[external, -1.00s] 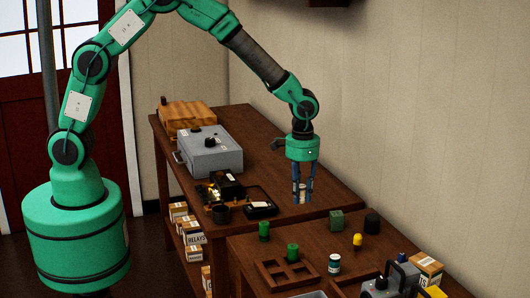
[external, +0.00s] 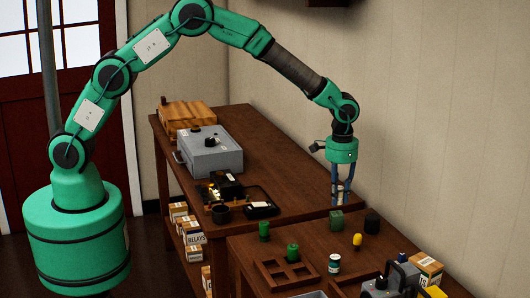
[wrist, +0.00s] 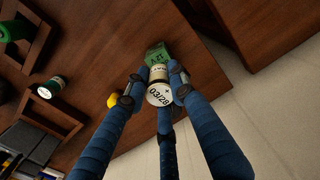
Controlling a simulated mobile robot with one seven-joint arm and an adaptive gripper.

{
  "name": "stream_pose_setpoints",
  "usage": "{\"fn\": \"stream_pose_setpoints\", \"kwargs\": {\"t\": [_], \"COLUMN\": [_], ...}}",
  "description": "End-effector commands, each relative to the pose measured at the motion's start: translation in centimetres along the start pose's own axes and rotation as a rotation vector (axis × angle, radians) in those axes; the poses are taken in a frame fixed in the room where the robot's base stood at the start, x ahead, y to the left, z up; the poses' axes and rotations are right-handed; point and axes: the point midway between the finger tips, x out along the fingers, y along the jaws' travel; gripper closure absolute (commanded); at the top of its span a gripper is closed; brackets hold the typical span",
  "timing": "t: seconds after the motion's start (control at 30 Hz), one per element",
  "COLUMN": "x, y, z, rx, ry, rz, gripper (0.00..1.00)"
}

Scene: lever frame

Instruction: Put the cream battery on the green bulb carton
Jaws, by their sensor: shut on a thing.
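My gripper (external: 342,198) is shut on the cream battery (wrist: 159,95), which shows end-on between the blue fingers in the wrist view, with a "03/28" mark on its near end. In the external view the fingers mostly hide the battery. The green bulb carton (external: 336,221) is a small cube near the back of the nearer table. My fingertips appear just above and behind it there. In the wrist view the carton (wrist: 158,53) shows just past the battery's far end, partly covered. I cannot tell whether they touch.
A yellow bulb (external: 357,241) and a black object (external: 372,223) stand close to the carton. A gap separates the two tables.

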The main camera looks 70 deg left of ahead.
Motion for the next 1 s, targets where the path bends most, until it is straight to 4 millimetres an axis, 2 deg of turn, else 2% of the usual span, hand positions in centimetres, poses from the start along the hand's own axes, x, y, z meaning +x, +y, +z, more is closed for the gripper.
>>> {"fn": "stream_pose_setpoints", "kwargs": {"t": [0.3,0.63,1.0], "x": [0.2,3.3,3.5], "y": [0.0,0.0,0.0], "z": [0.0,0.0,0.0], "rx": [0.0,0.0,0.0], "ry": [0.0,0.0,0.001], "rz": [0.0,0.0,0.0], "gripper": [1.0,1.0,1.0]}}
